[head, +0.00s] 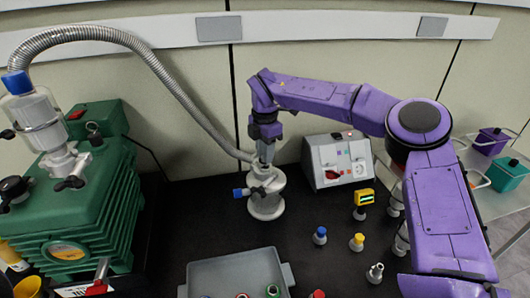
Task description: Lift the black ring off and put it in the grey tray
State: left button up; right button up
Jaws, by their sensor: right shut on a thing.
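My right gripper (265,150), at the end of the purple arm, points down over the metal glass-and-steel fitting (265,203) where the ribbed hose ends. It is shut at the top of this fitting. The thing between its fingers is too small and hidden to make out clearly; it fits the black ring's place. I cannot tell if the ring is clear of the fitting. The grey tray (232,268) is at the bottom centre, cut off by the lower edge, with small coloured pieces in it. My left gripper is not in view.
A green pump (70,205) stands at left, joined to the fitting by a ribbed hose (165,75). A grey control box (337,160) is behind at right. Several small capped flasks, one blue-capped (320,236), stand right of the tray. Dark table lies bare between fitting and tray.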

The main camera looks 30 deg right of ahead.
jog(key=shift+r+p, duration=0.5)
jog(key=shift+r, duration=0.5)
jog(key=shift+r, duration=0.35)
